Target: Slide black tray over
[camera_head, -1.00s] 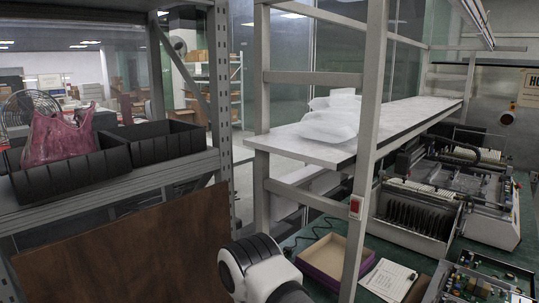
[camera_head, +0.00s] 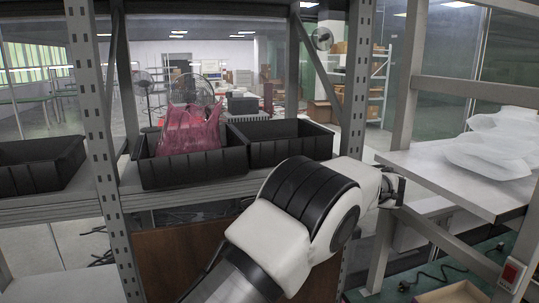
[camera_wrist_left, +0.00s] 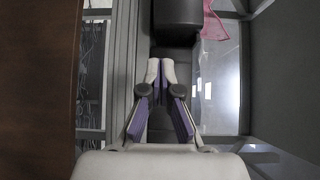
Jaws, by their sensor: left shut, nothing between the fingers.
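Several black trays sit on a grey metal shelf. One tray (camera_head: 182,172) holds a crumpled pink bag (camera_head: 188,130). An empty-looking black tray (camera_head: 290,150) stands close beside it on the right. In the left wrist view, my left gripper (camera_wrist_left: 159,68) is shut and empty. A dark block, possibly a tray, lies just beyond its fingertips there, and part of the pink bag (camera_wrist_left: 213,25) shows at the upper right. My white arm covers the shelf front below the right tray. My right gripper is not in view.
Perforated metal posts (camera_head: 97,150) flank the shelf bay. A brown panel (camera_head: 185,258) hangs below the shelf, also close at left in the wrist view. White bags (camera_head: 495,150) lie on a pale shelf board at the right. A shallow box (camera_head: 455,290) sits lower right.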

